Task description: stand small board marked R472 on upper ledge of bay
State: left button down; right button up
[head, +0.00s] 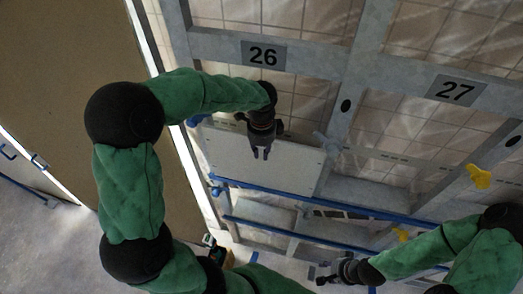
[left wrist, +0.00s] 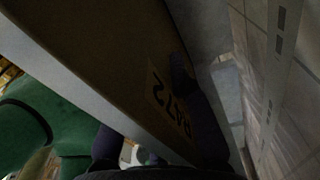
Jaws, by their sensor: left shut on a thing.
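The small board (head: 225,148) is a pale panel in front of the bay marked 26 in the head view. In the left wrist view the board (left wrist: 110,50) looks brown and shows the label R472. My left gripper (head: 261,152) is shut on the board, its fingers over the upper part. The blue-edged upper ledge (head: 345,209) runs just below the board's lower edge; I cannot tell whether they touch. My right gripper (head: 318,276) is low in the head view, away from the board, too small to read its jaws.
A second blue-edged ledge (head: 290,233) runs lower down. Metal posts frame the bays, with the sign 27 (head: 456,90) at right. Yellow knobs (head: 479,177) stick out at right. A large brown panel (head: 60,70) stands at left.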

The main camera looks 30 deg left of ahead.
pick_arm(q)
jog(key=shift+r, duration=0.1)
jog(key=c, duration=1.1)
grip_release()
jog(key=shift+s, duration=0.1)
jog(key=shift+r+p, duration=0.5)
jog(key=shift+r, duration=0.05)
jog(key=shift+r+p, duration=0.65)
jog(key=shift+r, duration=0.2)
jog(key=shift+r, duration=0.2)
